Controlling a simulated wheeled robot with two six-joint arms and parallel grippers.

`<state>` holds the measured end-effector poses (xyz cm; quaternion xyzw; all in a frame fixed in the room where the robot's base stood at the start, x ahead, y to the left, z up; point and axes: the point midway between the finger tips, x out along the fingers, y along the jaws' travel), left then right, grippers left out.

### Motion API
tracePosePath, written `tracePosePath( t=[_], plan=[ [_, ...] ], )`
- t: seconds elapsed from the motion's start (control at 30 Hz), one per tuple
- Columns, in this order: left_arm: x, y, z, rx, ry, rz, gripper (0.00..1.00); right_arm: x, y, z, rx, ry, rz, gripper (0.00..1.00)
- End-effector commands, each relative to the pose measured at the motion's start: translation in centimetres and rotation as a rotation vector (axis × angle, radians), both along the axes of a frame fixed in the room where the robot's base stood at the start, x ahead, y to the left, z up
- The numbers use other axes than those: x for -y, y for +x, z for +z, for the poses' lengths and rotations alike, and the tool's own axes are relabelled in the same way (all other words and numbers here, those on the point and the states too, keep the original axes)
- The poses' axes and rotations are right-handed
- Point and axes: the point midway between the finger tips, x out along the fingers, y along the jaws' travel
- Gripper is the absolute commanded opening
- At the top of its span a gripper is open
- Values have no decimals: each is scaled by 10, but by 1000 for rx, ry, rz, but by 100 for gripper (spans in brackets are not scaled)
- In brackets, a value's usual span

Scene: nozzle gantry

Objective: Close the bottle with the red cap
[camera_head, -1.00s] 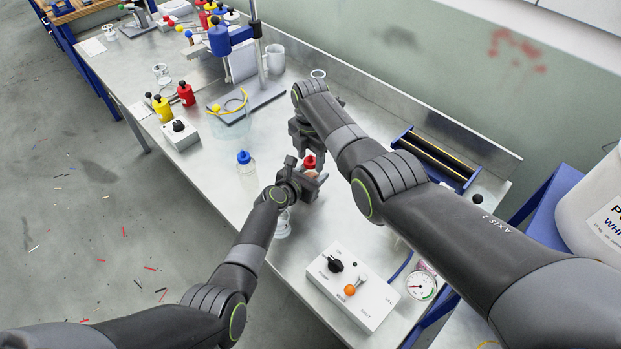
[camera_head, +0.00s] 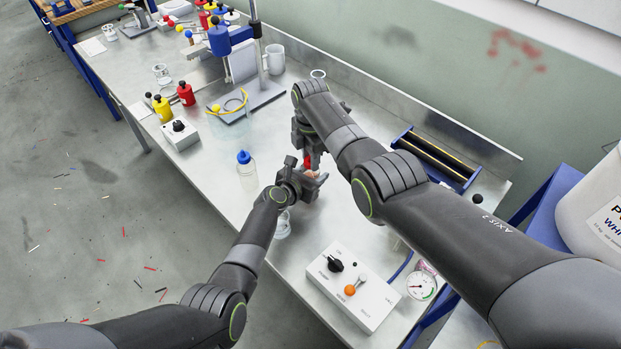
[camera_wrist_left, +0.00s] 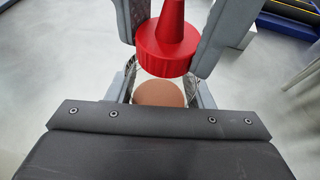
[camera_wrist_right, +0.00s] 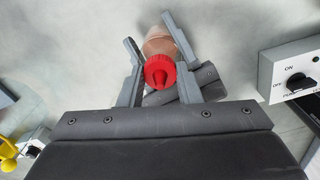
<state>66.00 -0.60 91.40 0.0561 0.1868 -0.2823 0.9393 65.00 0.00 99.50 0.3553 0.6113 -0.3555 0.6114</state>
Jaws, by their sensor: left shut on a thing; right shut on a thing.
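The red cap (camera_head: 307,162) has a pointed nozzle and sits between the fingers of my right gripper (camera_head: 311,155). In the left wrist view the cap (camera_wrist_left: 168,50) is upright above a brownish rounded bottle (camera_wrist_left: 160,94). The palm hides much of the bottle, and I cannot tell how far the cap is seated. My left gripper (camera_wrist_left: 165,88) is shut on the bottle. In the right wrist view the cap (camera_wrist_right: 160,70) is in front of the bottle (camera_wrist_right: 160,45), lined up with it.
A clear bottle with a blue cap (camera_head: 246,172) stands to the left. A control box (camera_head: 353,287) with a black knob and orange-tipped lever is at the near right. A stand (camera_head: 262,88), red bottle (camera_head: 186,95) and yellow bottle (camera_head: 162,109) are farther back. A blue tray (camera_head: 437,158) lies right.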

Motion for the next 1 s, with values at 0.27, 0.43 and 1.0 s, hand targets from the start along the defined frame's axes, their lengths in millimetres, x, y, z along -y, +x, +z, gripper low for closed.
tracePosePath(
  t=[0.27, 0.43, 1.0],
  plan=[
    [0, 0, 0, 0, 0, 0, 0, 0, 0, -1, -1, -1, -458, 3],
    [0, 0, 0, 0, 0, 0, 0, 0, 0, -1, -1, -1, -740, 3],
    [0, 0, 0, 0, 0, 0, 0, -1, 0, -1, 0, -1, -1685, 3]
  ],
)
